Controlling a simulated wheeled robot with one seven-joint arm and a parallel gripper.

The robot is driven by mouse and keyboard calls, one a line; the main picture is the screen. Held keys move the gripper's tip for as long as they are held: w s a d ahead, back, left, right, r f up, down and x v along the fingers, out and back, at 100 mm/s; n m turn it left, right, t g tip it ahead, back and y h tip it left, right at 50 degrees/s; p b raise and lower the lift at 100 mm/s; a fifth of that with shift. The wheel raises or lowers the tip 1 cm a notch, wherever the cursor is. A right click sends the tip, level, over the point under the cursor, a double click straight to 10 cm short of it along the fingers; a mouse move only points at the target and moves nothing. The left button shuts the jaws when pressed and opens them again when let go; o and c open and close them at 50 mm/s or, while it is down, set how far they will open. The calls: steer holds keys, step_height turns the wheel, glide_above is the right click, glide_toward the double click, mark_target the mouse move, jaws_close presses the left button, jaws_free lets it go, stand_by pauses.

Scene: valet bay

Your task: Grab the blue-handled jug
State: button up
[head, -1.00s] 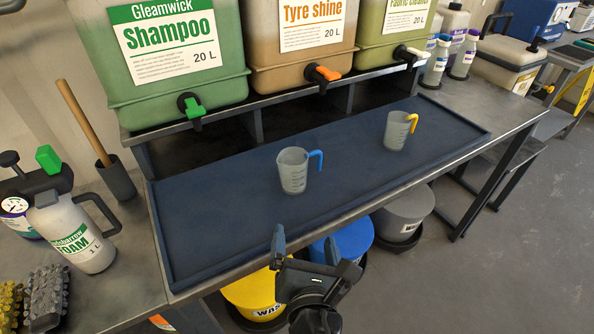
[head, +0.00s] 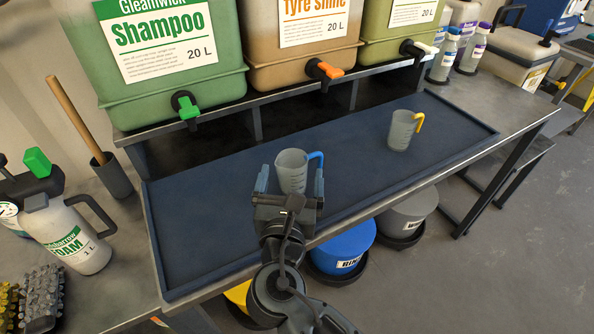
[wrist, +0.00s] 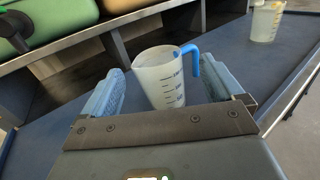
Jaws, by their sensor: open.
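The blue-handled jug (head: 291,170) is a translucent measuring jug standing upright on the dark blue tray (head: 190,222). Its blue handle points right. My gripper (head: 290,180) is open in front of the jug, with a finger on either side of the jug's lower part in the head view. In the wrist view the jug (wrist: 160,80) stands just beyond the palm, between the two blue finger pads, with its handle beside the right finger. I cannot tell whether the fingers touch it. The jug's base is hidden behind my gripper.
A yellow-handled jug (head: 401,131) stands on the tray to the right. Large containers with taps, such as the green Shampoo one (head: 170,60), stand on a shelf behind. A foam sprayer (head: 68,235) is at left. The tray's left part is bare.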

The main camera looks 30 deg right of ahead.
mark_target(291, 172)
steer(key=shift+x, duration=1.9)
steer(key=shift+a, duration=0.1)
steer(key=shift+c, duration=0.4)
steer(key=c, duration=1.1)
